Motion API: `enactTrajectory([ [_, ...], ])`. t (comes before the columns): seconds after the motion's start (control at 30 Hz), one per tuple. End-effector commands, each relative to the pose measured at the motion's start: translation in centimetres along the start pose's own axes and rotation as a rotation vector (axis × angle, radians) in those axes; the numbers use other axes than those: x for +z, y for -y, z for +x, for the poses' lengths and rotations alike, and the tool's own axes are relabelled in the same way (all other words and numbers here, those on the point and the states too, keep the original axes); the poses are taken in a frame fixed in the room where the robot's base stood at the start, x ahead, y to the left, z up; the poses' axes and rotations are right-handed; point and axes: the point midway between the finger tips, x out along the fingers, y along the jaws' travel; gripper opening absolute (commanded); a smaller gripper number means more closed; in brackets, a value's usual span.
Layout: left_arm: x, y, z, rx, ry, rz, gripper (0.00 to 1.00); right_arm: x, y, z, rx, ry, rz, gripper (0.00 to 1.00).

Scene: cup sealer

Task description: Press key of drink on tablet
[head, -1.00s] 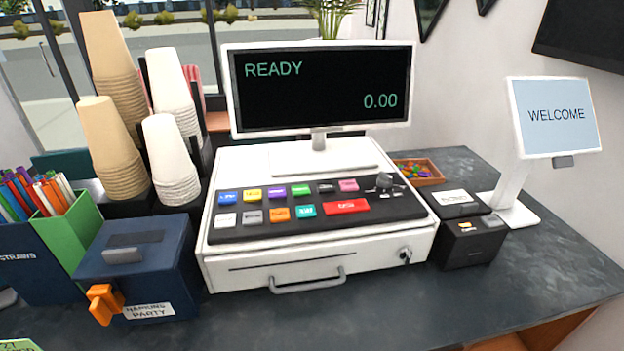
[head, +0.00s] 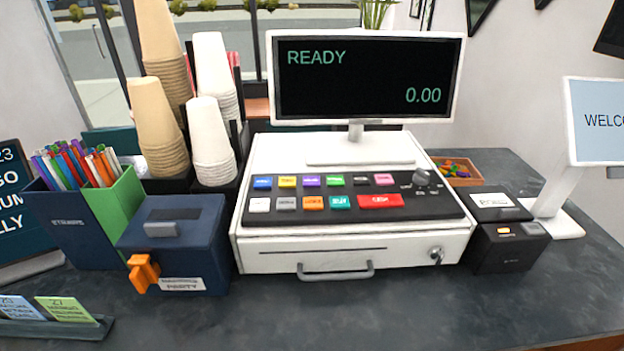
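A white cash register (head: 290,243) stands on the dark counter. Its black key panel (head: 405,209) carries two rows of coloured keys, among them a wide red key (head: 381,201). The key labels are too small to read surely. Its screen (head: 366,75) reads READY and 0.00. A white-framed display (head: 598,120) at the right edge shows part of a WELCOME text and is cut off by the frame. I cannot tell which of these is the tablet. Neither of my grippers is in view.
A navy napkin box (head: 176,245) with an orange tap, a straw holder (head: 80,225) and stacked cups (head: 158,125) stand left of the register. A small black device (head: 508,247) and a candy tray (head: 458,172) are on its right. The front counter is mostly clear.

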Motion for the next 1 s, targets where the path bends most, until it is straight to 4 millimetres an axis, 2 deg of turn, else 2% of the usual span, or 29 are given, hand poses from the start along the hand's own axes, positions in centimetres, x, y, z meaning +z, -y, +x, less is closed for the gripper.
enactTrajectory([
  [0.03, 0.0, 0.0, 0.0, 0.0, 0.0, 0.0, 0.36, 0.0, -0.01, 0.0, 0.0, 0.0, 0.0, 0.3],
  [0.27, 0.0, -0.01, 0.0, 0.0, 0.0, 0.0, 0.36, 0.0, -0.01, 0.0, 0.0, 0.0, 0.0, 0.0],
  [1.0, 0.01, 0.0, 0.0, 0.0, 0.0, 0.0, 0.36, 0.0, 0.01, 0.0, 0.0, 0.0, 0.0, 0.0],
])
